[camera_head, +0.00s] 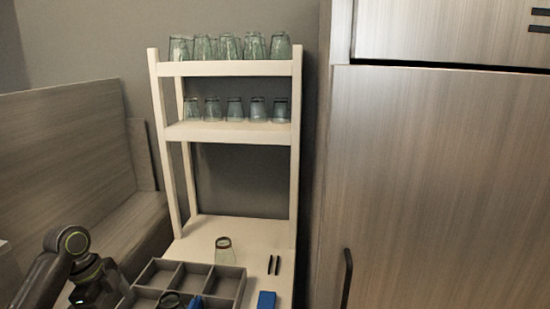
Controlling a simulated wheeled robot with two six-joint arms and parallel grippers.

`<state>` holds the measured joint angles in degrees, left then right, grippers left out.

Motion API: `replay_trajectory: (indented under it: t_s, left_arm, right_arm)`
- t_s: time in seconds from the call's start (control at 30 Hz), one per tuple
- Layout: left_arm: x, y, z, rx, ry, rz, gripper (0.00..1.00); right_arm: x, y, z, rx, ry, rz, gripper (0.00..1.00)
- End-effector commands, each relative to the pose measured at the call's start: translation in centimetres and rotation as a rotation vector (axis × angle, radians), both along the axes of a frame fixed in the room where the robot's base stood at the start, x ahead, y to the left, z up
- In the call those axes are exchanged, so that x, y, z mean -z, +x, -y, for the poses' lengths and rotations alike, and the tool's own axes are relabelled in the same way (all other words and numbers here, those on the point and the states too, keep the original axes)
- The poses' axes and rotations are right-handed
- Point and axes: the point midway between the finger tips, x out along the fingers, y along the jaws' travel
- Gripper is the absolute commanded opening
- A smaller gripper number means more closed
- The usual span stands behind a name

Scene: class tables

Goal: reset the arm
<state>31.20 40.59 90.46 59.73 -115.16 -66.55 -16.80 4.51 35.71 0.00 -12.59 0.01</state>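My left arm (72,262) comes in at the lower left, dark grey with a green ring at a joint. It bends down past the bottom edge beside the grey divided crate. The fingers of my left gripper do not show. My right arm and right gripper do not show either.
A cream shelf rack (225,133) holds several upturned glasses on its upper two boards. Its lowest board carries a grey divided crate (183,266), a glass (224,251), two thin black pieces and a blue object (266,300). A tall cabinet (440,180) closes off the right.

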Motion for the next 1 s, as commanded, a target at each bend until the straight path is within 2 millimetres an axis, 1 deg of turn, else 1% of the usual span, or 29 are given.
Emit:
replay_trajectory:
  t_s: [0.03,0.2,0.33,0.47,0.57,0.67,0.77,0.8,0.87,0.9,1.0]
  left_arm:
    - [0.9,-0.4,0.3,-0.016,0.004,-0.006,0.93]
    - [3.3,-1.6,1.0,-0.083,0.026,-0.017,0.93]
    - [5.4,-2.8,1.6,-0.147,0.042,-0.023,0.93]
    - [7.8,-4.5,2.4,-0.226,0.061,-0.028,0.93]
    - [9.8,-6.2,3.2,-0.302,0.074,-0.03,0.93]
    - [12.1,-8.6,4.1,-0.407,0.086,-0.029,0.93]
    - [14.4,-11.9,5.3,-0.551,0.094,-0.02,0.93]
    - [15.2,-13.3,5.7,-0.617,0.097,-0.014,0.93]
    - [16.0,-15.5,6.4,-0.721,0.097,-0.003,0.93]
    - [16.4,-16.8,6.7,-0.791,0.095,0.007,0.93]
    - [16.8,-20.1,7.2,-0.963,0.091,0.032,0.93]
  right_arm:
    - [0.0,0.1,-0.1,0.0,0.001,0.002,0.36]
    - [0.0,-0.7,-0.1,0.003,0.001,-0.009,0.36]
    - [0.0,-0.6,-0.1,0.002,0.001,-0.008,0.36]
    - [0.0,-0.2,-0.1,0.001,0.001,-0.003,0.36]
    - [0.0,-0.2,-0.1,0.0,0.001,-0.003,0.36]
    - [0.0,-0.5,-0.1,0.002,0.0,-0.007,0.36]
    - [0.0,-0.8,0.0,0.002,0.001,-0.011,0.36]
    - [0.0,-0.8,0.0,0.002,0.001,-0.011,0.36]
    - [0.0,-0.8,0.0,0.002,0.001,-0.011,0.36]
    - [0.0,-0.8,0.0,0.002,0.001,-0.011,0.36]
    - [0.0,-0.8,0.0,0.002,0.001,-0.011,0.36]
